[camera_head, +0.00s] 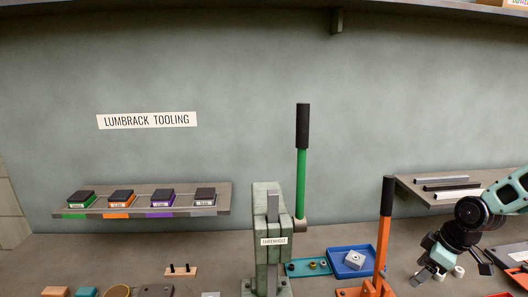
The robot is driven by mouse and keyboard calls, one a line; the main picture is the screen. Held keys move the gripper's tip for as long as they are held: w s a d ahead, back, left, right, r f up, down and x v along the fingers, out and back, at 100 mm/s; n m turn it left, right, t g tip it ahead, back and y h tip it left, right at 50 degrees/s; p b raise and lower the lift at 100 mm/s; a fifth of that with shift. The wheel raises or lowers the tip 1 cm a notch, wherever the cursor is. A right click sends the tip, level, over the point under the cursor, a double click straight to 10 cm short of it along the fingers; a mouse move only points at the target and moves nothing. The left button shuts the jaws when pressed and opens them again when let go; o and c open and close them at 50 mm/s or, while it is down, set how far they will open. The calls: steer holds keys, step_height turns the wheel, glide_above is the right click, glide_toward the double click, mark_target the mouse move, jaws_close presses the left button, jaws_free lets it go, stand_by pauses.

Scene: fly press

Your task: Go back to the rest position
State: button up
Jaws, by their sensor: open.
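My gripper (433,272) is at the lower right, at the end of my arm that comes in from the right edge. It points down over the bench and is open, with nothing seen between its fingers. A fly press (262,241) in pale green stands at the middle front, with a label on its face. Its green lever (301,180) with a black grip stands upright. An orange lever (385,240) with a black grip stands between the press and my gripper, also nearly upright.
A blue tray (375,272) holds a light metal block (353,260). A teal strip (298,269) with small round parts lies beside it. A left shelf (224,196) carries several dark blocks with coloured labels. A right shelf (412,188) carries bars near my arm. Small parts line the front edge.

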steer(key=s+a+r+m+h, duration=0.3)
steer(key=s+a+r+m, duration=0.7)
steer(key=s+r, duration=0.35)
steer(key=s+a+f+n+g+b, duration=0.1)
steer(key=s+a+n+b, duration=0.3)
steer(key=a, duration=0.5)
steer(key=s+a+f+n+g+b, duration=0.1)
steer(key=s+a+f+n+b, duration=0.3)
steer(key=s+a, duration=0.4)
steer(key=shift+s+a+f+n+y, duration=0.3)
steer(key=shift+a+n+y, duration=0.1)
steer(key=shift+a, duration=0.55)
